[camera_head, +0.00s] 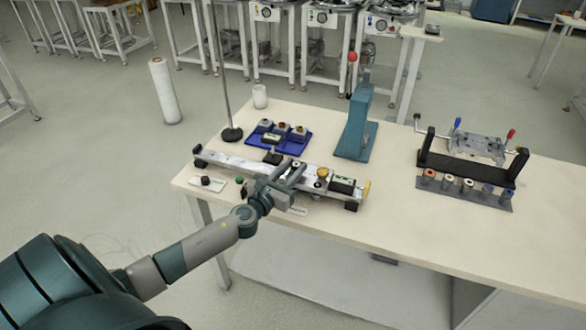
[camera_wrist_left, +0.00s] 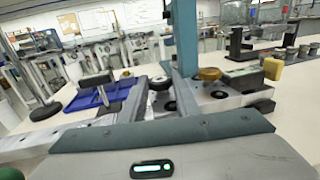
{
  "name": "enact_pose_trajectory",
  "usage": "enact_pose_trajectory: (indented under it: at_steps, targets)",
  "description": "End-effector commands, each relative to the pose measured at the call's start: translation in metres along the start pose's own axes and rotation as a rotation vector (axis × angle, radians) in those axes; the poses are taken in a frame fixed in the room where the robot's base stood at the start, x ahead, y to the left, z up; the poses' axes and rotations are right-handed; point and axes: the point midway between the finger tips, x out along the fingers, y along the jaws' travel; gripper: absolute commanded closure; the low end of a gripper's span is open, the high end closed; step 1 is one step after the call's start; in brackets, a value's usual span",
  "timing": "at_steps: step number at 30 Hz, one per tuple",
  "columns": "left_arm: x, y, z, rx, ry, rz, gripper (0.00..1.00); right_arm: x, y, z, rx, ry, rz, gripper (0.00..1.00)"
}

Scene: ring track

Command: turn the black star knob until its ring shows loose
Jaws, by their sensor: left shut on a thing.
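My left gripper (camera_head: 289,172) reaches in from the left over the pale ring track (camera_head: 232,164) on the table. In the left wrist view, its two fingers (camera_wrist_left: 158,82) stand on either side of a dark round knob (camera_wrist_left: 159,86) with a pale top, which I take for the black star knob. The fingers are shut on it at the track. Its points and any ring marking are too small to read, and in the head view the fingers mostly hide it. A brass knob (camera_head: 322,173) sits farther right on the track; it also shows in the left wrist view (camera_wrist_left: 210,74). My right gripper is out of view.
A blue tray (camera_head: 263,148) with small parts and a stand pole (camera_head: 220,70) lie behind the track. A teal press (camera_head: 356,125) stands to its right. A dark fixture (camera_head: 466,166) with a row of cups is farther right. The table's front right is clear.

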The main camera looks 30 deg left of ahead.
Motion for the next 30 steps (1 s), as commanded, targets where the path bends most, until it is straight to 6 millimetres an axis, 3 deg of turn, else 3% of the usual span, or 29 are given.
enact_pose_trajectory:
  at_steps: [8, 18, 30]
  targets:
    - [0.000, -0.003, 0.003, -0.004, 0.000, 0.080, 0.94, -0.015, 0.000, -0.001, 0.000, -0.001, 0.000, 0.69]
    - [0.001, -0.009, 0.002, -0.006, 0.002, 0.321, 0.94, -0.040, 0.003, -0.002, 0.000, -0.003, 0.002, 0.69]
    - [0.005, -0.015, -0.003, -0.005, 0.003, 0.653, 0.94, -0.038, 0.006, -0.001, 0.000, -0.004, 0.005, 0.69]
